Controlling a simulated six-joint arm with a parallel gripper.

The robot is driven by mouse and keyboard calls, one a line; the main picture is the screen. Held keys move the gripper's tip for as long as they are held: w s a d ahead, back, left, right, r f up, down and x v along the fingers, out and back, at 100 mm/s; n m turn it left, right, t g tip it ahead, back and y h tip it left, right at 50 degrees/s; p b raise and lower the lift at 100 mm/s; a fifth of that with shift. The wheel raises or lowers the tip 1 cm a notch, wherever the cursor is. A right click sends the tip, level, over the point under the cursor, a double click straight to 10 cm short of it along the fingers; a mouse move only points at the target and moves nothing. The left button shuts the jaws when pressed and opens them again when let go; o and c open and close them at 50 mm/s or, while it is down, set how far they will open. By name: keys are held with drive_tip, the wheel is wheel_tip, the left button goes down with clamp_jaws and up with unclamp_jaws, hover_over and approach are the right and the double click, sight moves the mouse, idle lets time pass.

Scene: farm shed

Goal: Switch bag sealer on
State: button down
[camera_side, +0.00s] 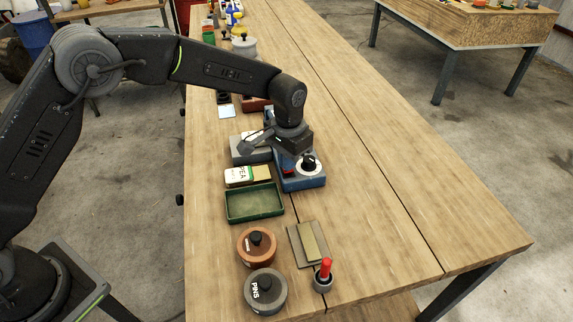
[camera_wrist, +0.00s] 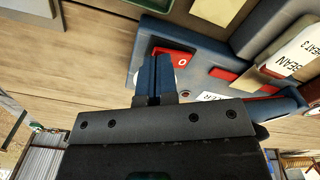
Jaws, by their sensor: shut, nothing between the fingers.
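The bag sealer (camera_side: 305,183) is a blue machine with a black knob on a white dial (camera_side: 309,164) at its front right end. A red switch (camera_side: 287,171) sits left of the dial. In the wrist view the sealer's blue body (camera_wrist: 225,50) lies ahead of my fingers, and the red rocker switch (camera_wrist: 210,63) shows an O mark. My gripper (camera_wrist: 166,57) is shut and empty. Its fingertips overlap the left part of the switch in the wrist view; I cannot tell whether they touch. In the side view my wrist hides much of the sealer.
A seed packet (camera_side: 240,176), a green tray (camera_side: 254,203), a copper-coloured lidded pot (camera_side: 257,246), a grey pins tin (camera_side: 265,291) and a red-handled tool in a holder (camera_side: 324,275) stand in front. A bean packet (camera_wrist: 298,52) lies by the sealer. The bench's right side is clear.

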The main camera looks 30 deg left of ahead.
drive_tip(key=shift+f, duration=0.6)
drive_tip(key=shift+r, duration=3.55)
drive_tip(key=s+a+r+n+t, duration=0.1)
drive_tip(key=s+a+r, duration=0.4)
drive_tip(key=s+r, duration=0.15)
drive_tip(key=s+a+r+t, duration=0.2)
drive_tip(key=s+a+r, duration=0.3)
drive_tip(key=r, duration=0.2)
drive_tip(key=s+a+n+t, duration=0.1)
drive_tip(key=s+a, duration=0.2)
drive_tip(key=s, duration=0.6)
drive_tip(key=s+a+n+t, duration=0.1)
drive_tip(key=s+a, duration=0.2)
drive_tip(key=s, duration=0.6)
drive_tip(key=shift+a+f+t, duration=0.2)
drive_tip(key=shift+f+t, duration=0.1)
drive_tip(key=shift+f, duration=0.05)
